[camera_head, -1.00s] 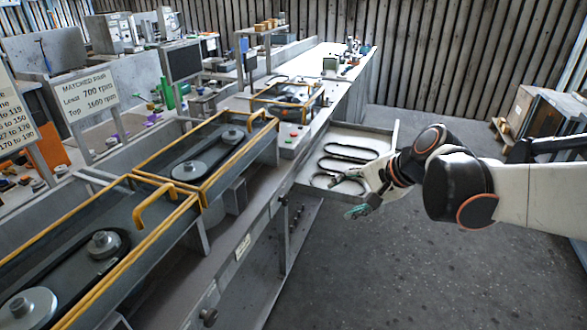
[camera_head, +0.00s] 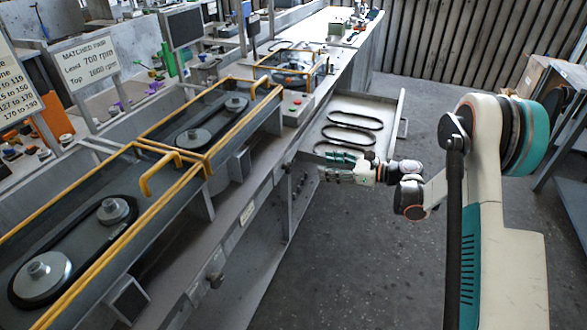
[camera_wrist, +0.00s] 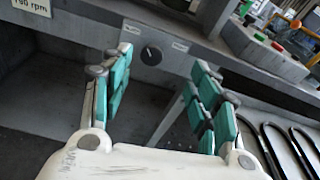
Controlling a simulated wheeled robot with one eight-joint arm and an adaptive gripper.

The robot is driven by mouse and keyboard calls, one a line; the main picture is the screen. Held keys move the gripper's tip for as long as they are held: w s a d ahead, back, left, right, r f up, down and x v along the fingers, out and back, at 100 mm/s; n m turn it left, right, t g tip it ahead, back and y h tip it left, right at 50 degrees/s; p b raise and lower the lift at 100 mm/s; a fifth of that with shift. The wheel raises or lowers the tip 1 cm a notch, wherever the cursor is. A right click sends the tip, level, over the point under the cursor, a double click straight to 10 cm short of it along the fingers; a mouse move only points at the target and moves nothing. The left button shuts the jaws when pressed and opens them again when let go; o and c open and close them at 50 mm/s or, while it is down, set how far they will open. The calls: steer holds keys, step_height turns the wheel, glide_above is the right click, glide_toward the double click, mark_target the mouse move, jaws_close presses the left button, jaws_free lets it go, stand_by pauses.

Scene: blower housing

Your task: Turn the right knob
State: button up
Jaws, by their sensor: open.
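In the wrist view a round black knob (camera_wrist: 151,54) with a light pointer mark sits on a grey panel between two small labels. My gripper (camera_wrist: 160,62) is open and empty, its teal-padded fingers apart on either side of the knob in that picture. The knob appears beyond the fingertips, and I see no contact. In the head view my gripper (camera_head: 324,166) is beside the bench front, near the open drawer. The knob there is too small to make out clearly. Another knob (camera_head: 215,281) is on the bench front nearer the camera.
An open drawer (camera_head: 402,110) with several black belts juts out beside my gripper; its belts show at right in the wrist view (camera_wrist: 290,145). A button box (camera_head: 297,106) stands on the bench above. Yellow-framed belt housings (camera_head: 150,185) line the bench. The floor (camera_head: 350,265) is clear.

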steer(key=m+y, duration=0.2)
glide_toward(291, 168)
steer(key=b+x, duration=0.3)
steer(key=x, duration=0.6)
steer(key=shift+b, duration=0.4)
steer(key=c, duration=1.1)
